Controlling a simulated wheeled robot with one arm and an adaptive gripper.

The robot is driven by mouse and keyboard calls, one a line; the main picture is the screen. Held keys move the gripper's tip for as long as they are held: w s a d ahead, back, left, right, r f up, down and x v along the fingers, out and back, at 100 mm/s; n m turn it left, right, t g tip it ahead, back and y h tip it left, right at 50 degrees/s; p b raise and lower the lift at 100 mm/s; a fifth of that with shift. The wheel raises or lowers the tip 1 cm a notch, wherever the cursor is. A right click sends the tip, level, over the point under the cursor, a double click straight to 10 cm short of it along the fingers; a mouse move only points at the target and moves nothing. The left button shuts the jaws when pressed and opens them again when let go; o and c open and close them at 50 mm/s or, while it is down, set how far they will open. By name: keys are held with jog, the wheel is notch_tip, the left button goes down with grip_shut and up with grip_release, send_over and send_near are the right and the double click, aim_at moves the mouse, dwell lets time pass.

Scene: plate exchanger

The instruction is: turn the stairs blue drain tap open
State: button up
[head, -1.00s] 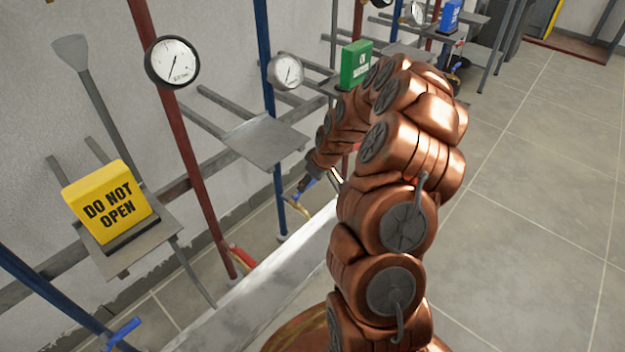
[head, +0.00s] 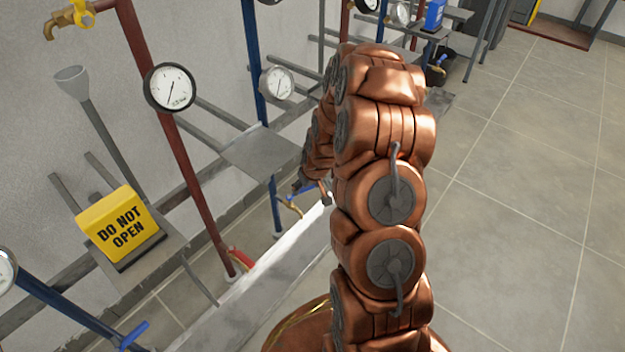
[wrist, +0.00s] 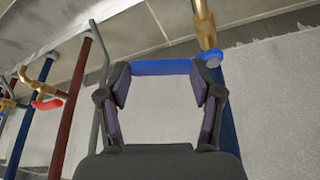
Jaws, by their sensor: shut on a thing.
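The blue tap handle (wrist: 160,67) lies across the tips of my gripper (wrist: 160,78) in the wrist view. A fingertip is at each side of it, and my gripper is shut on it. The handle joins a brass tap (wrist: 207,30) on a blue pipe (wrist: 222,110). In the head view my gripper (head: 301,186) is low beside the middle blue pipe (head: 276,205), close to its brass outlet (head: 291,207). My arm hides much of the gripper there, and the blue handle is not clear.
A red-handled tap (head: 240,257) sits low on a red pipe (head: 165,120). Another blue tap (head: 130,335) is at the lower left. A yellow "DO NOT OPEN" sign (head: 120,228), gauges (head: 169,88) and a grey shelf (head: 262,152) stand near the wall. The tiled floor at right is clear.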

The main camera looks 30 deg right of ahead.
jog(key=shift+s, duration=0.1)
jog(key=o, duration=1.7)
jog(key=shift+r, duration=0.1)
jog(key=v, duration=1.1)
jog(key=shift+r, duration=0.35)
jog(key=shift+s, duration=0.1)
